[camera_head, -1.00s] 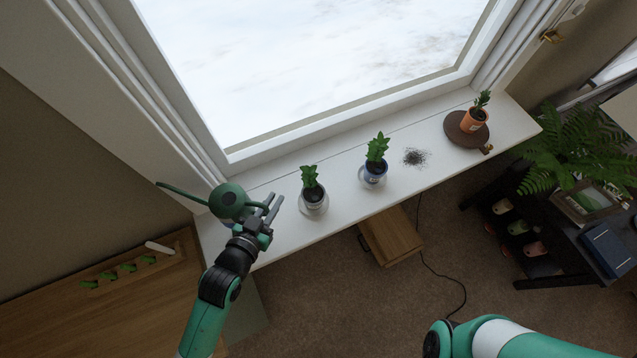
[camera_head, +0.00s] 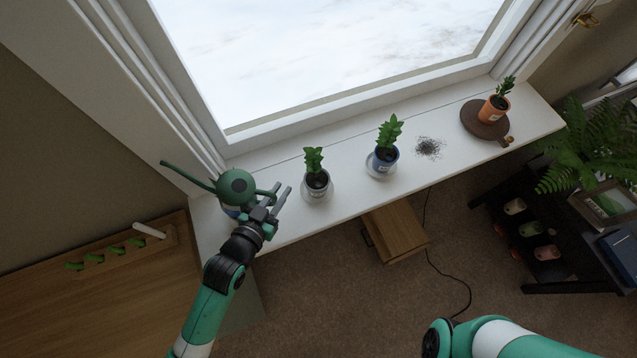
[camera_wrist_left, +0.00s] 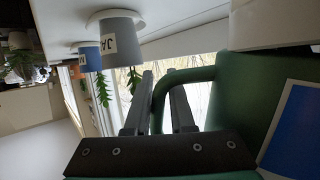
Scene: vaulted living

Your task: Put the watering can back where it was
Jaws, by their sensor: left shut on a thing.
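The green watering can (camera_head: 236,184) is at the left end of the white windowsill (camera_head: 345,200), its long spout pointing left toward the window frame. My left gripper (camera_head: 277,203) is shut on its handle, on the side facing the first potted plant. In the left wrist view, the can's green body (camera_wrist_left: 232,95) with a blue patch fills the right side, and the curved handle passes between the fingers (camera_wrist_left: 160,105). The can's base is mostly hidden, so I cannot tell whether it touches the sill. My right gripper is out of view; only that arm shows at lower right.
A grey-potted plant (camera_head: 317,182) stands just right of the left gripper. A blue-potted plant (camera_head: 385,160), spilled soil (camera_head: 428,147) and an orange pot (camera_head: 493,109) on a round brown board follow. A wooden surface with a peg rack (camera_head: 120,248) lies at lower left.

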